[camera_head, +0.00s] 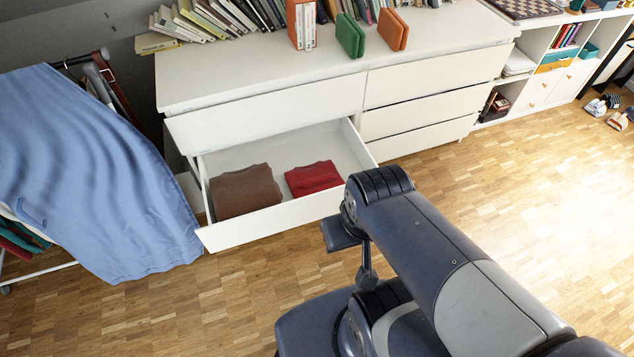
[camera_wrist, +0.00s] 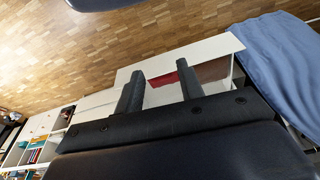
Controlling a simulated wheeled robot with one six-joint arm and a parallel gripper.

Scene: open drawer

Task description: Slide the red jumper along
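The red jumper (camera_head: 313,178) lies folded in the open drawer (camera_head: 272,223) of the white dresser, to the right of a folded brown jumper (camera_head: 246,190) with a gap between them. In the wrist view the red jumper (camera_wrist: 162,80) shows partly between the fingers, beside the brown jumper (camera_wrist: 212,70). My gripper (camera_wrist: 160,67) is open and empty, its two dark fingers apart. It looks toward the drawer and appears to touch nothing. In the head view my arm stands in front of the drawer's right end, and the fingers cannot be made out.
A blue cloth (camera_head: 95,170) hangs over a rack left of the drawer. The dresser top (camera_head: 260,75) bears books and green and orange boxes. A white shelf (camera_head: 545,60) stands at the right. Wooden floor (camera_head: 530,200) is clear at the right.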

